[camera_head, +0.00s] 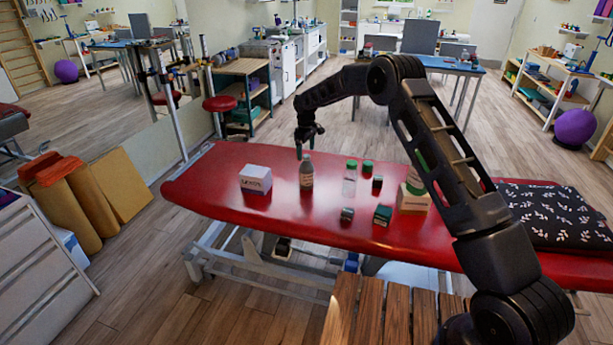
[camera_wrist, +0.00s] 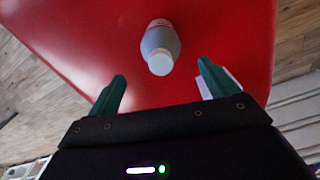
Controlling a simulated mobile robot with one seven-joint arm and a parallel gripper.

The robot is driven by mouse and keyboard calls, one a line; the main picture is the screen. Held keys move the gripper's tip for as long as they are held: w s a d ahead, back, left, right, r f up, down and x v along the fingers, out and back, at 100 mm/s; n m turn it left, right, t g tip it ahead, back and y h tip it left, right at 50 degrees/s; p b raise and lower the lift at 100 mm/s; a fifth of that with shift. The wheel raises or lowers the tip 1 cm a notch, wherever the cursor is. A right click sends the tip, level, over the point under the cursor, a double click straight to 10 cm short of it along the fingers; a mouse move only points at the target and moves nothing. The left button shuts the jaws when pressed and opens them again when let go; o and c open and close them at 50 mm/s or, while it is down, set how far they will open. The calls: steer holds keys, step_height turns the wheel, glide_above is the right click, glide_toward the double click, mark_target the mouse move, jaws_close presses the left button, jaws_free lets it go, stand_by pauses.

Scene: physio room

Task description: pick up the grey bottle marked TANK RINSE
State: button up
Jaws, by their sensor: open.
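A grey bottle (camera_head: 306,173) with a light label stands upright on the red treatment table (camera_head: 220,176); the label is too small to read. In the wrist view the bottle (camera_wrist: 160,47) shows its pale cap toward me, ahead of and roughly between my fingers. My gripper (camera_head: 307,149) is just above and behind the bottle in the head view. In the wrist view my gripper (camera_wrist: 162,88) is open, its two green fingers apart with nothing between them.
A white box (camera_head: 255,180) stands left of the bottle. To its right are a clear green-capped bottle (camera_head: 350,178), several small green-lidded jars and boxes, and a cardboard box (camera_head: 412,200). A patterned dark cushion (camera_head: 555,215) lies at the right end. The table's left end is clear.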

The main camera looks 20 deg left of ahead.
mark_target(306, 163)
steer(key=shift+s+d+f, duration=0.1)
steer(key=shift+f, duration=1.7)
steer(key=shift+s+d+f, duration=0.1)
steer(key=shift+f, duration=1.65)
jaws_close()
